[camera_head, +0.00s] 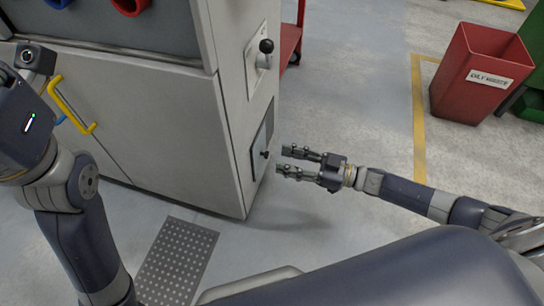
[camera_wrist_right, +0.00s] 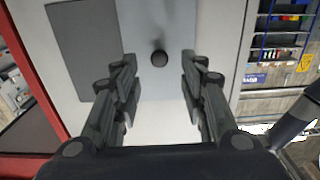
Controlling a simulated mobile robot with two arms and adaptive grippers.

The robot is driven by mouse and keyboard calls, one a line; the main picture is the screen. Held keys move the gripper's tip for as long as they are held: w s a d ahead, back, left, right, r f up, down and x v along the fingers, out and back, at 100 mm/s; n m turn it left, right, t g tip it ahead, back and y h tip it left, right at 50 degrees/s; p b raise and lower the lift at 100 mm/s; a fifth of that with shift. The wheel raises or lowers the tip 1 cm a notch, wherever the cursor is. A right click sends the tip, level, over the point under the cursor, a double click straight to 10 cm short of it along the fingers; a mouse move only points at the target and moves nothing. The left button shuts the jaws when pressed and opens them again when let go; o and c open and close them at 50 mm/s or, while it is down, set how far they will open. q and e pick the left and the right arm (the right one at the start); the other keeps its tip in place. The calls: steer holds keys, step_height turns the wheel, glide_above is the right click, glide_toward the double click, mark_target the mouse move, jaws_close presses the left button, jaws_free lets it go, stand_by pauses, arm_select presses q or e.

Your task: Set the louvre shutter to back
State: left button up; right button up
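The louvre shutter (camera_head: 261,137) is a framed grey panel low on the side of the pale machine cabinet, with a small dark knob (camera_head: 265,154). In the right wrist view the knob (camera_wrist_right: 159,58) stands ahead of and between my fingertips, on a light grey plate (camera_wrist_right: 180,18). A darker grey panel (camera_wrist_right: 84,45) lies left of it. My right gripper (camera_head: 287,160) is open and empty, pointing at the knob with a small gap in the head view. My left arm is at the left edge of the head view; its fingers are not visible.
A black-knobbed lever (camera_head: 265,47) sits higher on the cabinet side. Yellow handle (camera_head: 72,106) is on the cabinet front. A red cart (camera_head: 291,36) stands behind the cabinet, a red bin (camera_head: 482,75) at right. A perforated floor plate (camera_head: 178,262) lies in front.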

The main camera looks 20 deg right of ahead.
mark_target(264, 154)
steer(key=b+x, duration=0.1)
steer(key=x, duration=0.3)
steer(key=shift+w+a, duration=0.25)
steer(key=shift+a, duration=0.1)
jaws_close()
